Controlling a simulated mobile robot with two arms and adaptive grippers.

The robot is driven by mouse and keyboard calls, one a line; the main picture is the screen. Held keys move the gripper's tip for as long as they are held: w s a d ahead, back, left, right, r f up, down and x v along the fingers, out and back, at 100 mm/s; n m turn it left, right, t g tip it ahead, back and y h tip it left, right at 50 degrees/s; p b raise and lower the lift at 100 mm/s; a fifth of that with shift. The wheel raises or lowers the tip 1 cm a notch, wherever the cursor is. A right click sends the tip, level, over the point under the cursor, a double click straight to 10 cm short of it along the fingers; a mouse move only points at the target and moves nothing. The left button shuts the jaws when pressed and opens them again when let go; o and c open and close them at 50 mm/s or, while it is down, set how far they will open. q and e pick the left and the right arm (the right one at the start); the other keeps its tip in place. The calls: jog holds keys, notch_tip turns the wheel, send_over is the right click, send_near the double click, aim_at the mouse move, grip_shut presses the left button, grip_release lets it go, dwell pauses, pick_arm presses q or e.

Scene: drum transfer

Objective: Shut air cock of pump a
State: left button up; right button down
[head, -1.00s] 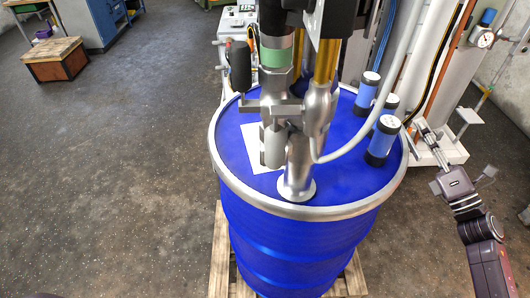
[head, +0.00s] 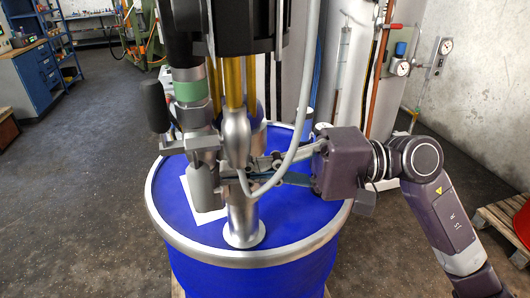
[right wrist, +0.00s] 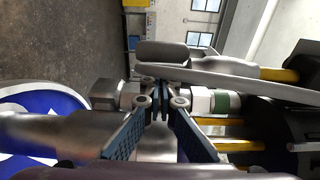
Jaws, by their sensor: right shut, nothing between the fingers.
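The pump (head: 238,125) stands upright on a blue drum (head: 285,215); I cannot see a letter on it. A dark rounded handle (head: 155,106) sits left of its green-banded air fitting (head: 190,90) and looks like the air cock's lever. In the right wrist view the handle (right wrist: 162,52) lies just above my fingertips, with the green band (right wrist: 222,102) to their right. My right gripper (head: 245,178) reaches in from the right at the pump's pipe. Its fingers (right wrist: 161,90) are shut with nothing between them. Contact with the handle cannot be told. My left gripper is out of view.
A pale hose (head: 300,140) curves close around the pump and the right gripper. A white sheet (head: 200,205) lies on the drum lid. Wall pipes and gauges (head: 400,66) stand behind. Open floor (head: 80,200) lies left of the drum.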

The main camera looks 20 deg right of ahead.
aim_at(214, 174)
jog(key=a, duration=0.1)
jog(key=a+p, duration=0.1)
jog(key=a, duration=0.1)
jog(key=shift+w+a, duration=0.2)
jog(key=shift+w, duration=0.05)
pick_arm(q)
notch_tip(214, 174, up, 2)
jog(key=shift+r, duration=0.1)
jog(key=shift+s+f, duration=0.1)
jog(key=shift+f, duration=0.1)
pick_arm(e)
jog(key=shift+f, duration=0.1)
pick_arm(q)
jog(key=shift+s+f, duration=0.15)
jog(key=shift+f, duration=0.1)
pick_arm(e)
jog(key=shift+s, duration=0.2)
